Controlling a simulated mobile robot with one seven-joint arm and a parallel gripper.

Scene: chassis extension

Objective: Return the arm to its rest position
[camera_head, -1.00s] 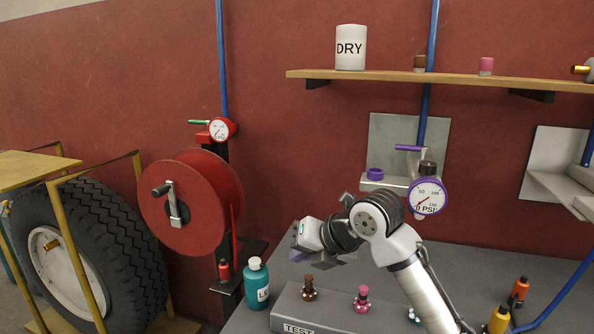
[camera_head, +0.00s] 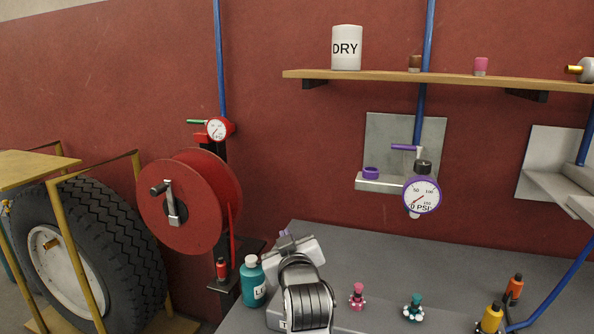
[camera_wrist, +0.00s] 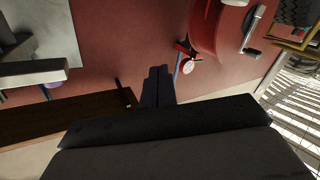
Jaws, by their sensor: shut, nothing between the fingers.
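My arm (camera_head: 306,300) is folded low over the grey workbench (camera_head: 375,253), at its left part, just right of the teal bottle (camera_head: 253,282). My gripper (camera_wrist: 158,84) shows in the wrist view as two dark fingers side by side and pressed together, with nothing between them. Beyond the fingers, the wrist view shows the red wall upside down. In the head view the fingers are mostly hidden behind my wrist. The arm also covers most of the labelled box on the bench.
Pink (camera_head: 357,297) and teal (camera_head: 413,307) small fittings stand right of my arm. Yellow (camera_head: 490,318) and orange (camera_head: 514,287) bottles stand further right. A red hose reel (camera_head: 188,205) and tyre (camera_head: 100,250) are at left. A shelf (camera_head: 440,79) and purple gauge (camera_head: 422,195) are above.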

